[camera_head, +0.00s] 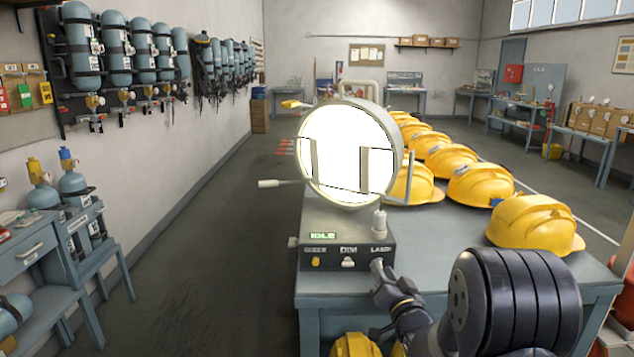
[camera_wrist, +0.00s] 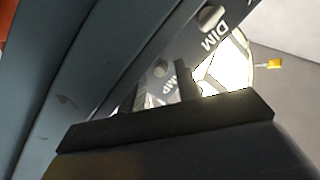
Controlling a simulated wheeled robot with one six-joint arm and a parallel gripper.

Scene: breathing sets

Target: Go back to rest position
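My gripper (camera_head: 384,276) is at the front right of a grey control box (camera_head: 345,250) on the table. It is close to the LAMP label; I cannot tell whether it touches the control there. In the wrist view its dark parts (camera_wrist: 185,82) cover part of the LAMP label, and the opening between the fingers is not clear. The box has a green IDLE display (camera_head: 322,236), a yellow button (camera_head: 316,262) and a DIM knob (camera_head: 348,262), which also shows in the wrist view (camera_wrist: 211,17). Above the box is a round lamp (camera_head: 345,140), glowing bright white.
Several yellow helmets (camera_head: 535,222) stand in a row on the blue-grey table (camera_head: 455,238), right of the lamp. Gas cylinders (camera_head: 118,48) hang on the left wall above a side bench (camera_head: 40,268). The floor (camera_head: 215,240) between bench and table is clear.

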